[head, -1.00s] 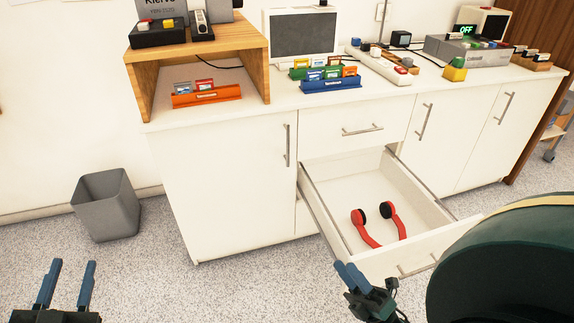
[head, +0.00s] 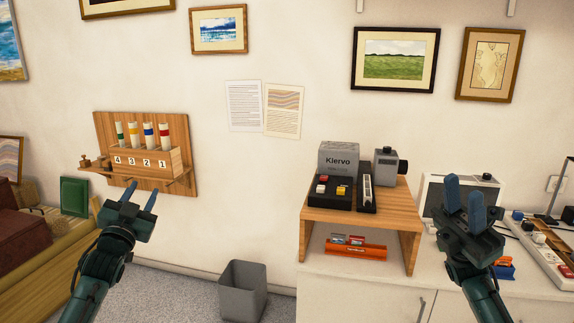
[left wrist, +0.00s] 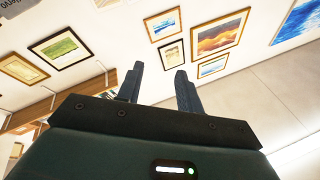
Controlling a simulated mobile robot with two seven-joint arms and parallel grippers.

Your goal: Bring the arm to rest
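My left gripper (head: 141,197) is raised in front of the wall in the head view, its two blue-grey fingers apart with nothing between them. It also shows in the left wrist view (left wrist: 160,84), open and empty, pointing towards a wall of framed prints. My right gripper (head: 465,198) is raised in front of the counter at the right, its fingers pointing up. They stand apart and hold nothing that I can see. It hides part of the white monitor-like box (head: 432,190) behind it.
A wooden wall rack (head: 183,135) with several coloured tubes is behind my left gripper. A wooden riser (head: 400,222) carries a grey Klervo device (head: 339,158). A grey bin (head: 243,292) stands on the floor between the arms. Framed prints (head: 394,60) hang above.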

